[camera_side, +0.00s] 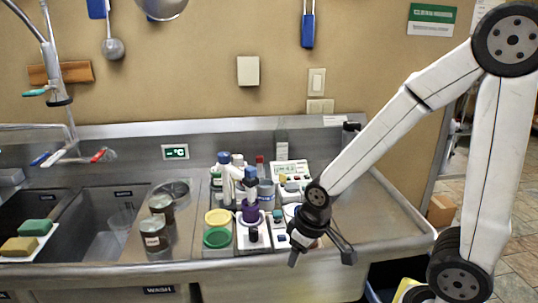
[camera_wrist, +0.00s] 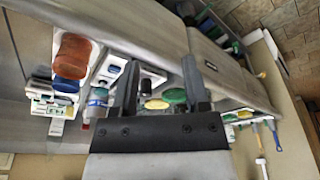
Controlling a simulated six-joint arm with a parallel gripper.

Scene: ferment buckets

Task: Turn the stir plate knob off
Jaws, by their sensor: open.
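A white box-shaped unit with a dark round part on its front (camera_side: 253,235) sits on the steel counter and looks like the stir plate with its knob. A purple vessel (camera_side: 250,211) stands on or just behind it. A second white unit with small blue and dark parts (camera_side: 281,241) is to its right, so I cannot be sure which one is the stir plate. My gripper (camera_side: 322,254) is open and empty, to the right of both units near the counter's front edge. In the wrist view my gripper (camera_wrist: 160,88) shows its two fingers apart, with counter items beyond them.
Yellow (camera_side: 218,217) and green (camera_side: 217,237) round lids lie left of the units. Several bottles (camera_side: 233,178) and a device with a display (camera_side: 290,172) crowd behind. The counter at right (camera_side: 380,215) is clear.

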